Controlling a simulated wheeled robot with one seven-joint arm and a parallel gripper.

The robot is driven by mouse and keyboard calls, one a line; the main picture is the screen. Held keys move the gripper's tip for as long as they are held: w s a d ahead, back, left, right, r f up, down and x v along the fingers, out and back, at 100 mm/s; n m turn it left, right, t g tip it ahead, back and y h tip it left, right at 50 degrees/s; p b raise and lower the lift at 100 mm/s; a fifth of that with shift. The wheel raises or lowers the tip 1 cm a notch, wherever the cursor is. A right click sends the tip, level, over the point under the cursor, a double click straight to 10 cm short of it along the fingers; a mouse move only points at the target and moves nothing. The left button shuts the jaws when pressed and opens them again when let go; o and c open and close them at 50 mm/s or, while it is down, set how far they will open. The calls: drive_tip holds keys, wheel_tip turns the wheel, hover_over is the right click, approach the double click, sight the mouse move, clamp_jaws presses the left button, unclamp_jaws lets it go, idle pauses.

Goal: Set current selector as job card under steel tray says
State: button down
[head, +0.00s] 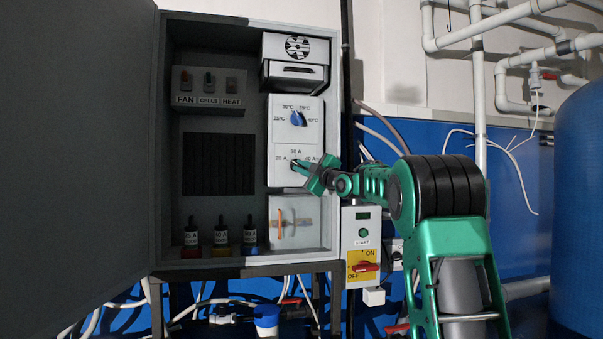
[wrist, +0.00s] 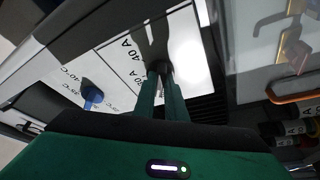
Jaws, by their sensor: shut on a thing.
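The current selector panel (head: 284,179) is a white plate in the open cabinet, with amp labels around its knob. The knob is mostly hidden by my gripper (head: 303,167), which reaches in from the right. In the wrist view my gripper (wrist: 160,74) has its green fingers close together on the dark selector knob (wrist: 160,66). A 40 A label (wrist: 130,48) shows beside the fingers. The knob's pointer direction cannot be told. I cannot make out a steel tray or a job card in either view.
A blue temperature knob (head: 297,118) sits just above the selector. A switch panel (head: 208,101) marked FAN, CELLS and HEAT is to the left. The open cabinet door (head: 75,150) fills the left side. A START and ON/OFF box (head: 362,240) hangs at the right.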

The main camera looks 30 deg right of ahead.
drive_tip(key=m+g+h, duration=0.1)
drive_tip(key=m+h, duration=0.3)
drive_tip(key=m, duration=0.6)
drive_tip(key=a+m+g+h, duration=0.1)
drive_tip(key=m+h, duration=0.3)
drive_tip(key=m, duration=0.7)
drive_tip(key=m+g+h, duration=0.2)
drive_tip(key=m+h, duration=0.2)
drive_tip(key=m, duration=0.6)
drive_tip(key=shift+w+a+m+h, duration=0.2)
drive_tip(key=shift+a+m+h, duration=0.1)
drive_tip(key=shift+m+h, duration=0.1)
drive_tip(key=shift+d, duration=0.1)
drive_tip(key=c, duration=1.8)
unclamp_jaws()
drive_tip(key=shift+c, duration=0.2)
drive_tip(key=shift+o, duration=0.2)
